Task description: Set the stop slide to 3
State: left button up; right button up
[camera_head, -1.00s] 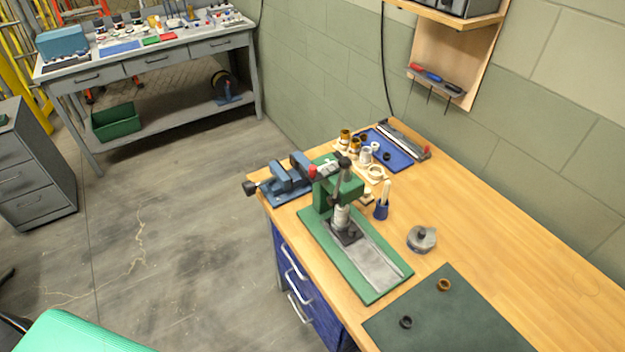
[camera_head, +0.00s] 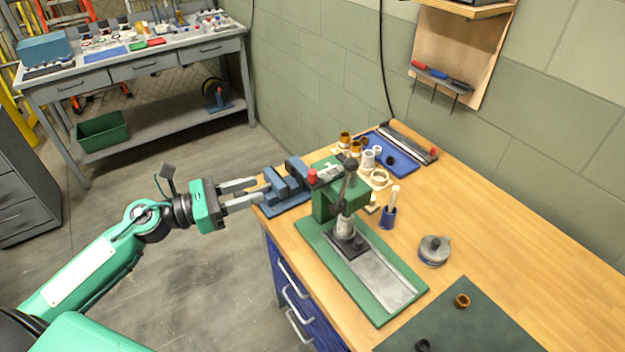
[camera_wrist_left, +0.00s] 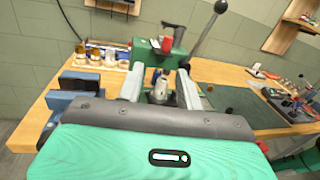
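The green press (camera_head: 325,207) stands on its green base on the wooden bench. A small red knob (camera_head: 312,176) and a pale metal strip (camera_head: 331,172) sit at its head; I cannot tell for certain which part is the stop slide, and no scale number is readable. The red knob also shows in the left wrist view (camera_wrist_left: 166,44). My left gripper (camera_head: 259,190) is open and empty, left of the press beside the blue vise (camera_head: 288,184), its fingers pointing toward them. In the left wrist view its two fingers (camera_wrist_left: 160,72) frame the press, apart from it. My right gripper is not in view.
Several rings and cups stand behind. The right of the bench (camera_head: 520,240) is clear.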

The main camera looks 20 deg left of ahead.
aim_at(313, 180)
pick_arm(q)
jog(key=shift+m+g, duration=0.3)
jog(key=shift+m, duration=0.3)
jog(key=p+x, duration=0.2)
jog(key=x, duration=0.2)
jog(key=p+x, duration=0.2)
jog(key=x, duration=0.2)
jog(key=r+p+x, duration=0.1)
jog(key=p+x, duration=0.2)
jog(key=x, duration=0.2)
jog(key=shift+s+d, duration=0.3)
jog(key=shift+s, duration=0.1)
jog(key=shift+w+d+f, duration=0.15)
jog(key=shift+w+d, duration=0.15)
jog(key=shift+f, duration=0.1)
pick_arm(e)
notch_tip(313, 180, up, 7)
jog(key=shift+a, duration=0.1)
